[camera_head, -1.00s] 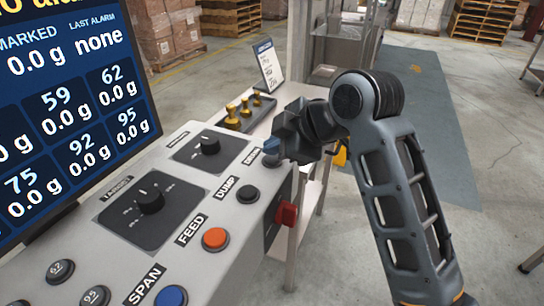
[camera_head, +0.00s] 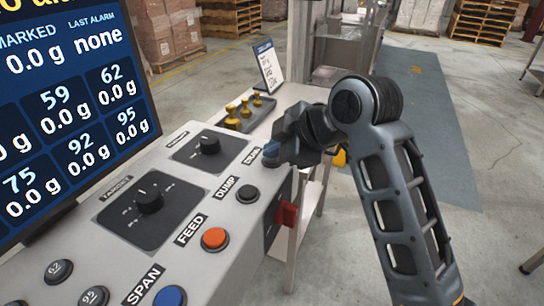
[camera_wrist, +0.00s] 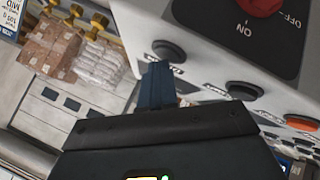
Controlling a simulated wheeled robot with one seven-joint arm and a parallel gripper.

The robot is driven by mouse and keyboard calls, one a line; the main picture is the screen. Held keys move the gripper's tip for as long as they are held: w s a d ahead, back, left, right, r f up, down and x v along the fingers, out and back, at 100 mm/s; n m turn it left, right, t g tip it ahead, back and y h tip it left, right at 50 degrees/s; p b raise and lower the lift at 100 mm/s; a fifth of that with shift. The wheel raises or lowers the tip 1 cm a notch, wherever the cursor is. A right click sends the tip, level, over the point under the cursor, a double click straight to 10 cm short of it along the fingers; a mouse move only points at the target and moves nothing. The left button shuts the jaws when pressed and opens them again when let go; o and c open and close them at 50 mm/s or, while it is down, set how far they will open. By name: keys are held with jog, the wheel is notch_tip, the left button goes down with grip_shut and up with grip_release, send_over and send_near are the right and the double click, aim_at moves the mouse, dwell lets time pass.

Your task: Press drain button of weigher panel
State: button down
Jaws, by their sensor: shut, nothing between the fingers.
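The weigher panel (camera_head: 170,215) is a sloped light-grey console. The drain button (camera_wrist: 168,49), a dark round one, is at its far end; in the wrist view it sits just above my fingertips. In the head view my gripper mostly hides it, beside the partly covered drain label (camera_head: 252,156). My gripper (camera_head: 272,152) is shut and empty, with blue fingertips close to the button. They also show in the wrist view (camera_wrist: 157,72). I cannot tell whether they touch it.
The dark dump button (camera_head: 248,193), orange feed button (camera_head: 215,238) and blue span button (camera_head: 170,296) run along the near edge. A red switch (camera_head: 287,214) is on the front face. Brass weights (camera_head: 240,113) and a sign (camera_head: 267,66) stand beyond.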

aim_at(275, 162)
jog(key=shift+r+p, duration=0.75)
jog(key=shift+r, duration=0.1)
notch_tip(275, 162, up, 5)
jog(key=p, duration=0.4)
dwell(0.9)
